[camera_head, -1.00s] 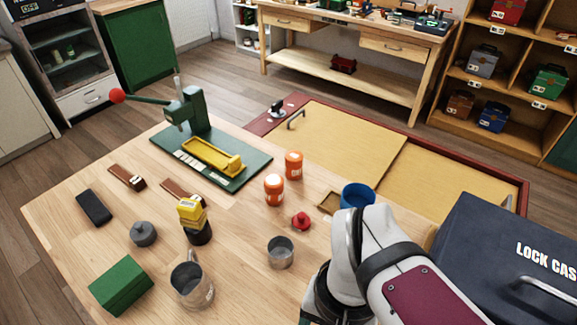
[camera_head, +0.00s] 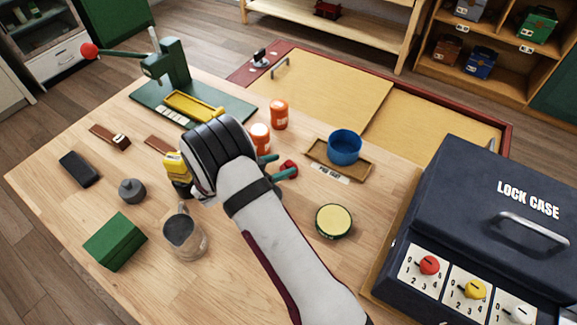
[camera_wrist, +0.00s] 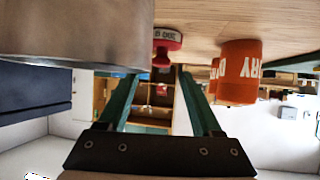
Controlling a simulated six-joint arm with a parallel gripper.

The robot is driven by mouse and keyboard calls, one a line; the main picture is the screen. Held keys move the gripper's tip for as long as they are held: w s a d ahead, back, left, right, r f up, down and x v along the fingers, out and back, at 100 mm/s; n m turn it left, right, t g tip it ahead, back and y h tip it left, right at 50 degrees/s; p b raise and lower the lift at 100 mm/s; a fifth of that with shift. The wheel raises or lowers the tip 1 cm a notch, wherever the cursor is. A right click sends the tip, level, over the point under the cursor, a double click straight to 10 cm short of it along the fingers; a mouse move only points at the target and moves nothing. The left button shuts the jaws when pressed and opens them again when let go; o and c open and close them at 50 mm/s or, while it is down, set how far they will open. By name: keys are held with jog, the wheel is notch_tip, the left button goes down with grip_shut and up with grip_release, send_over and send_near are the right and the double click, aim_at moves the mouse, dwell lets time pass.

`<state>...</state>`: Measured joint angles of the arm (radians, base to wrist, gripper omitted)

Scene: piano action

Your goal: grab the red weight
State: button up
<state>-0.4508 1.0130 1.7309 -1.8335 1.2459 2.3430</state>
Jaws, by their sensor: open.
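The red weight (camera_head: 290,166) stands on the wooden table in the head view, partly hidden by my fingers. In the wrist view, the red weight (camera_wrist: 167,39) has a knob and a pale label, and appears beyond my fingertips, roughly in line with the gap between them. My gripper (camera_head: 277,166) is open, with its two green fingers close to the weight. The wrist view also shows my gripper (camera_wrist: 160,77) with nothing between its fingers. I cannot tell whether a finger touches the weight.
Orange bottles (camera_head: 279,114) stand just behind the weight. A metal cup (camera_wrist: 75,30) is close beside my fingers in the wrist view. A blue cup (camera_head: 345,147) sits on a tray (camera_head: 318,150) to the right. A round tin (camera_head: 333,221) and lock case (camera_head: 450,200) are nearer.

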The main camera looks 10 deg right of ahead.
aim_at(287, 164)
jog(key=x, duration=0.4)
jog(key=shift+w+d+f, duration=0.1)
jog(key=shift+w+f, duration=0.1)
jog(key=shift+f, duration=0.35)
grip_shut()
